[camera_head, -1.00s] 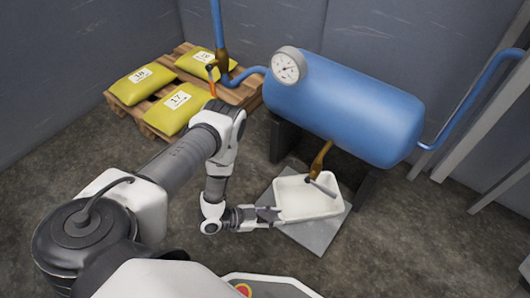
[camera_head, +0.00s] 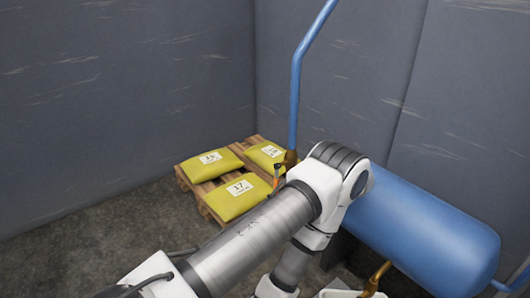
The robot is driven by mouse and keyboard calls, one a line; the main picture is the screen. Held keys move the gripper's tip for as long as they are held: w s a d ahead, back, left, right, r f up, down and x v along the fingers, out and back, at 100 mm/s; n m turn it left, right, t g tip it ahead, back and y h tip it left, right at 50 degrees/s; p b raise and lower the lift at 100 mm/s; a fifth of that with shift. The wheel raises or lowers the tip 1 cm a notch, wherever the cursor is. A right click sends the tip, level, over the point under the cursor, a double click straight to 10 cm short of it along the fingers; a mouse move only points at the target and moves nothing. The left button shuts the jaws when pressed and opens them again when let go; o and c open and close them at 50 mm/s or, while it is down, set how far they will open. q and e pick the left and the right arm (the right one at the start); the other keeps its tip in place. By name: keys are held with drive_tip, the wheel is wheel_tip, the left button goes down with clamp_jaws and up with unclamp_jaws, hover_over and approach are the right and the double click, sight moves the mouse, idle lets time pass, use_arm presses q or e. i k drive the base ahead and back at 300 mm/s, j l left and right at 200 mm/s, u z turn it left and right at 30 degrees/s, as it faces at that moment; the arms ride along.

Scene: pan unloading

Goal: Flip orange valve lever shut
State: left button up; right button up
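The orange valve lever (camera_head: 276,180) shows as a small orange strip, roughly upright in the picture, just left of the brass valve body (camera_head: 291,159). The valve sits at the lower end of a vertical blue pipe (camera_head: 296,95). My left arm comes in from the lower left and its elbow stands just right of the lever in the picture. The arm hides part of the pipe run below the valve. My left gripper is outside the picture. My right arm and gripper do not show.
A wooden pallet (camera_head: 187,184) with yellow numbered sacks (camera_head: 237,200) lies behind and left of the valve. A large blue tank (camera_head: 430,235) fills the lower right. A brass outlet (camera_head: 376,278) shows at the bottom edge. Grey walls close the back; floor at left is clear.

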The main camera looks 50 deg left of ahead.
sight(277, 166)
drive_tip(key=j+u, duration=0.1)
drive_tip(key=u, duration=1.3)
drive_tip(key=k+j, duration=0.05)
